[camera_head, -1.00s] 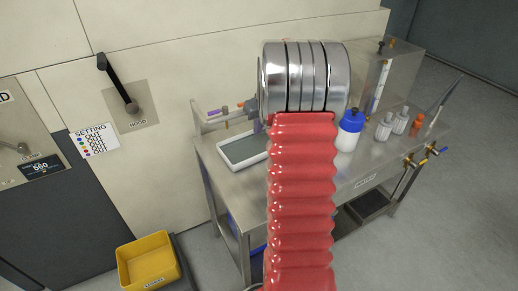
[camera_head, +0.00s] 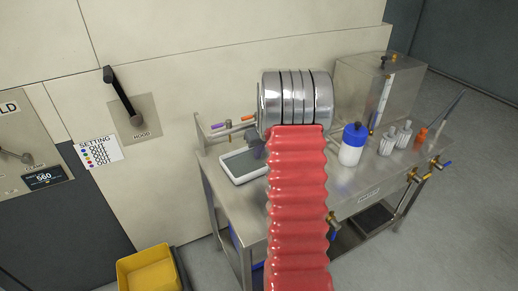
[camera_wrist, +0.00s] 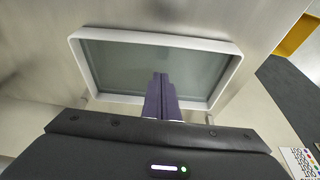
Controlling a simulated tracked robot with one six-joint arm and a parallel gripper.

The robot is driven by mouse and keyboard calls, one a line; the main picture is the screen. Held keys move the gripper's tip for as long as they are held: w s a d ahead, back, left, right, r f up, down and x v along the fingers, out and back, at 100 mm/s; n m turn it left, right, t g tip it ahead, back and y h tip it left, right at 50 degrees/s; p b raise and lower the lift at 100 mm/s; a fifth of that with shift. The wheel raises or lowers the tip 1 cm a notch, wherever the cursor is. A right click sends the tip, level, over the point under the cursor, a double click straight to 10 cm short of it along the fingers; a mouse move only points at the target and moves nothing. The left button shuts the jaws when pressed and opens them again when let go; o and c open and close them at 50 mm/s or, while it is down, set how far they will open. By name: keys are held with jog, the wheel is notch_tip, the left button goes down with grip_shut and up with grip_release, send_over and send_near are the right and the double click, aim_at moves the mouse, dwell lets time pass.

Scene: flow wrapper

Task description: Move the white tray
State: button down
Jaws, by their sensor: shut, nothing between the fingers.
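The white tray (camera_head: 252,179) is a shallow rectangle with a white rim and a grey-green inside. It lies on the left part of the steel bench in the head view, its right end partly behind my arm. In the wrist view the tray (camera_wrist: 229,78) fills the upper middle, and I see no contents in it. My gripper (camera_wrist: 161,78) has its dark purple fingers shut together with nothing between them. They point over the tray's near rim toward its inside. I cannot tell whether they touch it. My arm hides most of the gripper in the head view.
A rail with coloured pegs (camera_head: 230,127) is behind the tray, near the wall. A yellow bin (camera_head: 148,270) stands lower left.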

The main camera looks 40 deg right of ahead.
jog(key=shift+x, duration=0.9)
jog(key=shift+s+a+f, duration=0.1)
jog(key=shift+s, duration=0.15)
jog(key=shift+s+a, duration=0.2)
jog(key=shift+s, duration=0.65)
jog(key=shift+s+a, duration=0.25)
jog(key=shift+s, duration=0.6)
